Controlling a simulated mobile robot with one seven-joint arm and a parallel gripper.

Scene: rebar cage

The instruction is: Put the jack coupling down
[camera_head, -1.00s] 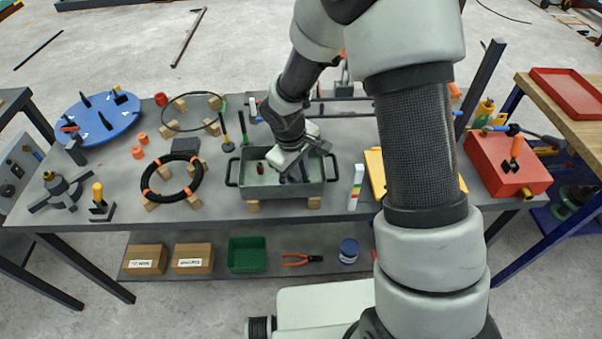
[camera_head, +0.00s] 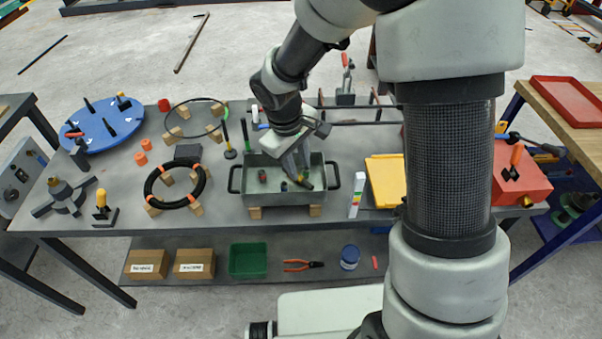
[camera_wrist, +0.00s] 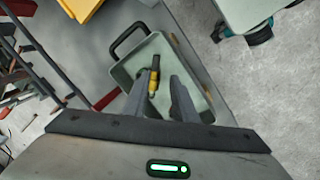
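The grey tray (camera_head: 249,198), with a handle at each end, stands on wooden blocks on the table; its rim also shows in the wrist view (camera_wrist: 122,68). My gripper (camera_head: 302,184) reaches down into the tray's right half. In the wrist view its two fingers (camera_wrist: 161,76) stand apart. A small yellow and black piece (camera_wrist: 153,82), perhaps the jack coupling, shows in the tray area between them, nearer the left finger, with a gap to the right finger. In the head view a small dark piece (camera_head: 284,187) lies just left of the fingers. A reddish-brown piece (camera_head: 262,176) lies farther left.
A black ring with orange bands (camera_head: 152,186) lies left of the tray. Upright black and green tools (camera_head: 246,137) stand behind it. A white striped block (camera_head: 354,203) and yellow folder (camera_head: 386,178) are to the right. A red box (camera_head: 520,176) sits at the table's right end.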

